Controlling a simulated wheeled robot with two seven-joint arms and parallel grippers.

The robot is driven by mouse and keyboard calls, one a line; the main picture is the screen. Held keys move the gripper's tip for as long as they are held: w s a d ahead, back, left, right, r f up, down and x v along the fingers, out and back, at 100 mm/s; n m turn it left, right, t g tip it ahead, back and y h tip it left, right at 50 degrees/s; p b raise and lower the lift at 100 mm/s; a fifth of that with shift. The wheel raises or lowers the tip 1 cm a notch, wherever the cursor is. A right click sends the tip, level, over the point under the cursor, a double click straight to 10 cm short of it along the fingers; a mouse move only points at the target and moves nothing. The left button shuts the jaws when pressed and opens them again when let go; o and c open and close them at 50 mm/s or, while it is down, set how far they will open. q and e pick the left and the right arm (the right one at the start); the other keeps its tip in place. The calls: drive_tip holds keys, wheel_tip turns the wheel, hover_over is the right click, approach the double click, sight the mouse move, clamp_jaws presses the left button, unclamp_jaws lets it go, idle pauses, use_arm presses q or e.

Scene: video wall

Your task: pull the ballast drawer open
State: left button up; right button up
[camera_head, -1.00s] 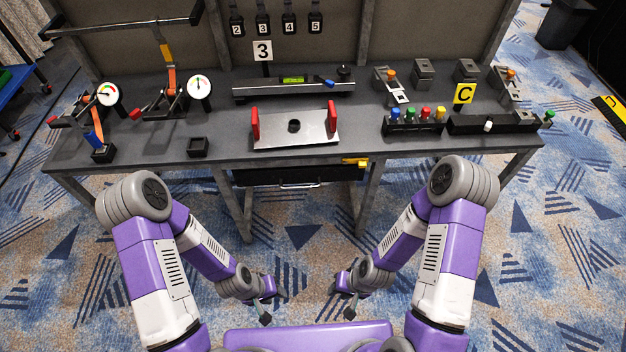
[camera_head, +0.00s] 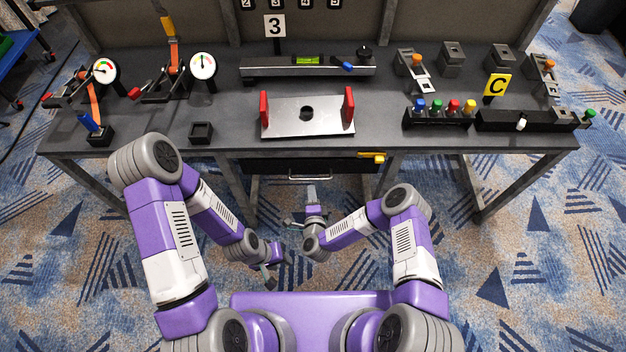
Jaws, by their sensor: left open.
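The ballast drawer (camera_head: 272,167) is a dark front under the middle of the workbench, with a thin bright handle (camera_head: 312,178) along its lower edge. It looks closed. A yellow latch-like piece (camera_head: 372,157) sits at its upper right corner. My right gripper (camera_head: 308,204) is just in front of and below the handle, pointing up toward it; a gap seems to remain, and its jaw opening is unclear. My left gripper (camera_head: 274,267) is open and empty, lower and to the left, above the carpet and away from the drawer.
Bench legs (camera_head: 387,174) flank the drawer. The carpet before it is free.

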sight(313, 179)
drive_tip(key=shift+m+h, duration=0.4)
drive_tip(key=shift+m, duration=0.2)
drive_tip(key=b+x, duration=0.1)
drive_tip(key=x, duration=0.3)
drive_tip(key=b+x, duration=0.1)
drive_tip(key=x, duration=0.2)
drive_tip(key=shift+w+d+r+b, duration=0.1)
drive_tip(key=shift+w+d+b, duration=0.15)
drive_tip(key=shift+w, duration=0.2)
drive_tip(key=shift+c, duration=0.3)
clamp_jaws()
